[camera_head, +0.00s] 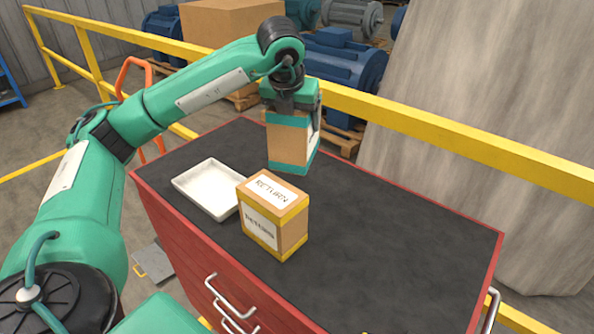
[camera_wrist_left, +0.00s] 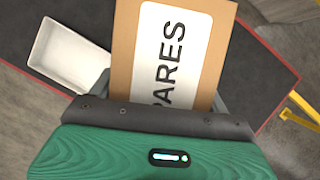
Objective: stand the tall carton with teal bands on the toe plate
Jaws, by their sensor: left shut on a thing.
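The tall tan carton with teal bands (camera_head: 288,145) is upright near the back edge of the dark table top. I cannot tell whether its base touches the top. My left gripper (camera_head: 291,100) is shut on its upper end from above. In the left wrist view the carton (camera_wrist_left: 130,45) fills the middle, with a white label, partly hidden, reading "ARES". A grey plate (camera_head: 153,262) with a yellow edge piece lies on the floor left of the cabinet; I cannot tell whether it is the toe plate. My right gripper is not in view.
A yellow-banded "RETURN" carton (camera_head: 290,236) and a white tray (camera_head: 182,183) stand on the red cabinet's black top (camera_head: 400,250). The top's right side is clear. An orange tube frame (camera_head: 124,72) rises behind the left edge. A yellow rail (camera_head: 450,130) runs behind.

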